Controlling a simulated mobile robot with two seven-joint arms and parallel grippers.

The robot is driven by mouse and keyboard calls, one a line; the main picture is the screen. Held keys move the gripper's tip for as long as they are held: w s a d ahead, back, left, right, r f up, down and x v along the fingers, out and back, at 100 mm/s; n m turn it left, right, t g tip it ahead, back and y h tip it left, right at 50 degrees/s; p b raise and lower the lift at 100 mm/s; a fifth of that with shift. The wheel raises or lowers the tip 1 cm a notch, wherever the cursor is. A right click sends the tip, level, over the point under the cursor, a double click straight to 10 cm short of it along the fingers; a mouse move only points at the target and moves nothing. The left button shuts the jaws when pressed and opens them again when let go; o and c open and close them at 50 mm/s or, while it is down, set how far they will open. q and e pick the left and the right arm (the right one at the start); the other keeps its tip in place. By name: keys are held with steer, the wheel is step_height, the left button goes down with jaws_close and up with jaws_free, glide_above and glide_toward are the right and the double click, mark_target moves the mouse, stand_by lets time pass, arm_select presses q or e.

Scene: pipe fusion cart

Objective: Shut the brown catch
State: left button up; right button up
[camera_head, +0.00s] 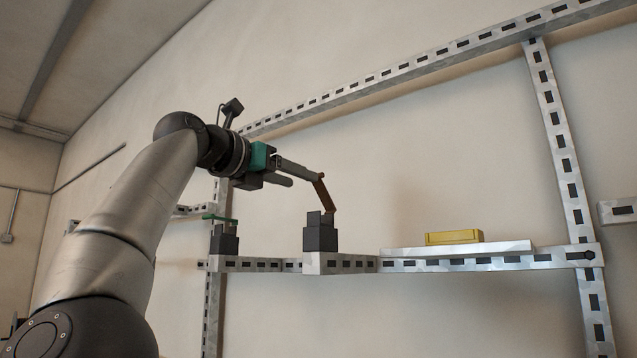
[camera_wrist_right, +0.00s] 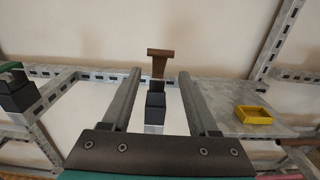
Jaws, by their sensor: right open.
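The brown catch (camera_head: 326,196) stands up from a black block (camera_head: 320,238) on the slotted metal rail, its top leaning left toward my gripper. My left gripper is not in view.
A green catch (camera_head: 218,218) lies nearly level on another black block (camera_head: 224,240) to the left. A yellow tray (camera_head: 453,237) sits on a grey shelf plate (camera_head: 458,250) to the right. Slotted metal posts (camera_head: 560,150) and rails frame the space before a plain wall.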

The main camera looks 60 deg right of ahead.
mark_target(318, 186)
steer(key=d, duration=0.2)
steer(key=d+p, duration=0.1)
steer(key=d, duration=0.4)
steer(key=shift+s+d+p, duration=0.3)
steer(key=shift+s+p, duration=0.05)
steer(key=shift+p, duration=0.05)
steer(key=shift+c, duration=0.2)
jaws_close()
stand_by(0.7)
